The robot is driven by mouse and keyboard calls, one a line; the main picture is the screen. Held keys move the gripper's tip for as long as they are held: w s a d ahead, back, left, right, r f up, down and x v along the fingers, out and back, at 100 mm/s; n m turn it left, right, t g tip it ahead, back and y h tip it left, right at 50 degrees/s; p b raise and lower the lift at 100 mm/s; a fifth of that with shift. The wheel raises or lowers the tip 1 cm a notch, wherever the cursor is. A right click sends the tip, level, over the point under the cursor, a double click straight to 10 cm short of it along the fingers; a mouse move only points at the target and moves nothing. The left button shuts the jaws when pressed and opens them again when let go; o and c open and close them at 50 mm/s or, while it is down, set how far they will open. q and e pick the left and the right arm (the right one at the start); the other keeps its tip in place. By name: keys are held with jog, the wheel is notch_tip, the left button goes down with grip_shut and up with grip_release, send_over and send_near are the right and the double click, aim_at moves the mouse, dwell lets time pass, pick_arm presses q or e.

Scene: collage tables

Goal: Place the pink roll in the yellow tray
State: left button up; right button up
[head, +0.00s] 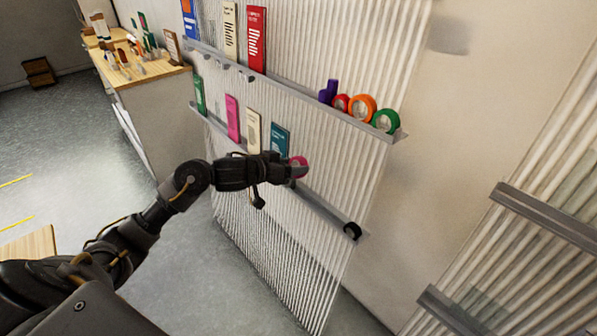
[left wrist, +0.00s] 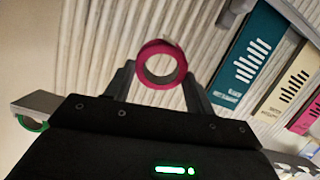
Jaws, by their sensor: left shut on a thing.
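The pink roll (head: 302,162) is a ring of tape at the lower shelf of the ribbed wall panel. It also shows in the left wrist view (left wrist: 180,67), upright between the fingers. My left gripper (head: 298,168) is shut on the pink roll; its fingers (left wrist: 160,78) sit on either side of it. Whether the roll still touches the shelf cannot be told. The yellow tray is not in view. My right gripper is not in view.
The lower shelf (head: 325,210) also holds a teal box (head: 279,140), other boxes and a black roll (head: 352,231). The upper shelf holds an orange roll (head: 362,107), a green roll (head: 386,120) and others. A cluttered wooden table (head: 150,70) stands back left; grey floor lies between.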

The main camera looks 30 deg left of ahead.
pick_arm(q)
jog(key=s+d+f, duration=0.2)
jog(key=s+d, duration=0.2)
jog(key=s, duration=0.5)
jog(key=s+d+f+m+h, duration=0.1)
jog(key=s+d+f, duration=0.2)
jog(key=s, duration=0.6)
jog(key=shift+d+f+g, duration=0.2)
jog(key=shift+d+g, duration=0.1)
jog(key=shift+d, duration=0.6)
